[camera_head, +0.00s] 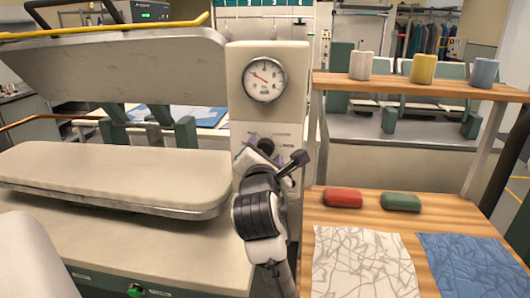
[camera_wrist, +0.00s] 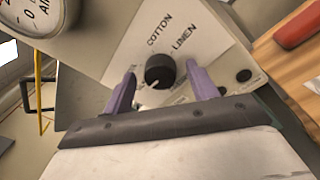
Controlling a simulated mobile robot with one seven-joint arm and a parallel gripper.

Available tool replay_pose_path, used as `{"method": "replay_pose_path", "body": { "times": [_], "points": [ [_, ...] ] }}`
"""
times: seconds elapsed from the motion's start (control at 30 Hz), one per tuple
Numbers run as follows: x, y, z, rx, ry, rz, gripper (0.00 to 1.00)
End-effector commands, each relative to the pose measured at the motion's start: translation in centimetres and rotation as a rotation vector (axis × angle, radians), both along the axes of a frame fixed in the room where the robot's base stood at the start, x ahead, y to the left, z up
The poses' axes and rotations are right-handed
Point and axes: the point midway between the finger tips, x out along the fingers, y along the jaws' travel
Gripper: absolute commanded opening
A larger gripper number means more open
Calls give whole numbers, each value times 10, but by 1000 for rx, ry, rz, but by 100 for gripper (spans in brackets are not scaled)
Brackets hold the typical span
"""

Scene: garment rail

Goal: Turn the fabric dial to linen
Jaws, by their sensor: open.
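The fabric dial (camera_wrist: 160,67) is a round black knob on a pale panel (camera_wrist: 205,48) in the wrist view. Its white mark points to the lower left of that picture. The word COTTON stands above the knob and LINEN to its upper right; any other labels are hidden or unreadable. My gripper (camera_wrist: 161,76) is open, with one purple finger on each side of the dial. I see gaps between fingers and knob. In the head view my gripper (camera_head: 258,147) is at the panel below the gauge, and my wrist hides part of the panel.
A round gauge (camera_head: 264,78) sits above the dial. A padded press board (camera_head: 120,175) lies left, under a raised press head (camera_head: 125,65). At right, a wooden table (camera_head: 320,240) holds red and green blocks and fabric swatches. A shelf (camera_head: 440,88) carries several spools.

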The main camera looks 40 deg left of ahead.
Motion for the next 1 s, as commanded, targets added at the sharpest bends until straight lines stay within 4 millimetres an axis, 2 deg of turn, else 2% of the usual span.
{"method": "replay_pose_path", "body": {
  "times": [0.07, 0.4, 0.77, 1.0],
  "points": [
    [0, 0, 0, 0, 0, 0, 58],
    [0, 0, 0, 0, 0, 0, 15],
    [1, 0, 0, 47, 28, -1, 13],
    [1, -1, -1, 179, 108, -2, 13]
  ]
}}
